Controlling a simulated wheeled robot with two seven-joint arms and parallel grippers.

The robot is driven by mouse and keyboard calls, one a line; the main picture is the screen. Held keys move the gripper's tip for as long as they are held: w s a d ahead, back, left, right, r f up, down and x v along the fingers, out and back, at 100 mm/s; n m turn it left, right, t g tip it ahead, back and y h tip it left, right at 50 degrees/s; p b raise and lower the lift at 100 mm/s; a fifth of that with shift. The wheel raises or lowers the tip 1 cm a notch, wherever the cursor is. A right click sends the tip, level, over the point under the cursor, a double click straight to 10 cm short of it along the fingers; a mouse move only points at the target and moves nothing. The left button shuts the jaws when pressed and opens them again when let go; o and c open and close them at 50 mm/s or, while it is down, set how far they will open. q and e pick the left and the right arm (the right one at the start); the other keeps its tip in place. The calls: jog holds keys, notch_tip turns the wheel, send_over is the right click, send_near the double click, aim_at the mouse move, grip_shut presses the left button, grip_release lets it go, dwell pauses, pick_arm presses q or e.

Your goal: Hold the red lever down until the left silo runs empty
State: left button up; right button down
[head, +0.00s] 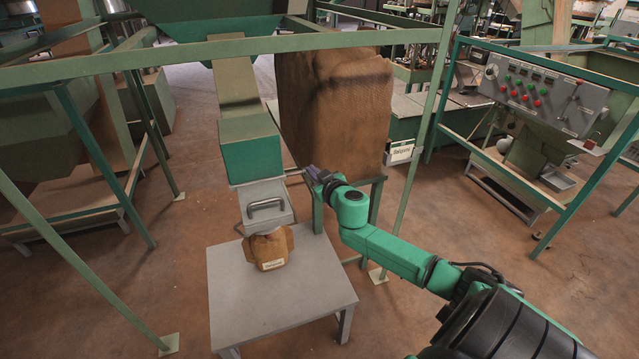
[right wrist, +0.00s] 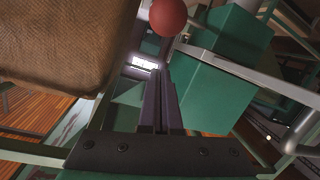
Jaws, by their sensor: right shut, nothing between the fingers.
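The red lever's round red knob (right wrist: 167,17) shows at the top of the right wrist view, just past my fingertips. In the head view the knob is hidden behind my gripper. My right gripper (head: 315,178) is shut and empty beside the green outlet box (head: 250,147); its closed fingers show in the right wrist view (right wrist: 157,80). I cannot tell whether they touch the lever. A green hopper (head: 190,27) stands above, with a sloping chute (head: 235,75). Its inside and any nut level are not visible. My left gripper is not in view.
A small brown sack (head: 269,250) with a label sits under the grey spout on a grey table (head: 285,300). A large brown sack (head: 335,105) hangs or stands right behind my gripper. Green frame posts surround the area. A control panel (head: 540,93) stands at the right.

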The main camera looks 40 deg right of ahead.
jog(key=f, duration=0.1)
jog(key=s+f, duration=0.2)
jog(key=shift+s+d+f+b, duration=0.2)
jog(key=shift+d+b, duration=0.1)
jog(key=shift+b, duration=0.1)
jog(key=shift+w, duration=0.1)
